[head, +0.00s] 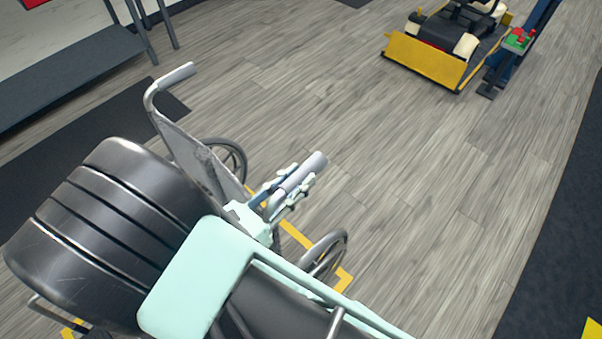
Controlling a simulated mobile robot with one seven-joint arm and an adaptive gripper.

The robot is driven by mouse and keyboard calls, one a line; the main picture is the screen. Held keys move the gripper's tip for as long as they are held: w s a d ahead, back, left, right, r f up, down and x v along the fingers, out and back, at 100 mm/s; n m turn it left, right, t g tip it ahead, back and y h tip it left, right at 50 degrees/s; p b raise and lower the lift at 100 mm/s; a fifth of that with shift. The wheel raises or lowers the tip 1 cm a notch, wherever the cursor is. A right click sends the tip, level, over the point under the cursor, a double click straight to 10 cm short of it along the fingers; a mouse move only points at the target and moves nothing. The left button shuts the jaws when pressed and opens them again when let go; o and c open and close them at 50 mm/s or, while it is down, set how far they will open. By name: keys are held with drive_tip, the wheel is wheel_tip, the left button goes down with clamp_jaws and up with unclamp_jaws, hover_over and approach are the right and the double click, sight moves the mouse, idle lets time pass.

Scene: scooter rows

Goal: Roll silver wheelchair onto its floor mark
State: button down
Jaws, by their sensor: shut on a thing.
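The silver wheelchair (186,143) stands at the left centre in the head view, with its grey backrest and two push handles toward me. One large wheel (232,158) shows behind the backrest and another wheel (327,258) at the lower right. My pale green gripper (291,187) is shut on the right push handle, whose end sticks out past the fingers. The floor mark's yellow lines (296,236) run under and beside the chair, with a corner near the right wheel and another piece at the lower left. My arm hides much of the seat and the mark.
A yellow and black ride-on vehicle (424,60) stands at the upper right, beside a blue post with a red and green item (518,39). A dark bench (70,70) is at the left. Bare wood floor (420,180) lies between. A dark strip (560,240) runs along the right.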

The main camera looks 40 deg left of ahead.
drive_tip(key=shift+s+r, duration=0.1)
drive_tip(key=shift+s, duration=0.5)
drive_tip(key=c, duration=1.6)
unclamp_jaws()
wheel_tip(320, 180, up, 10)
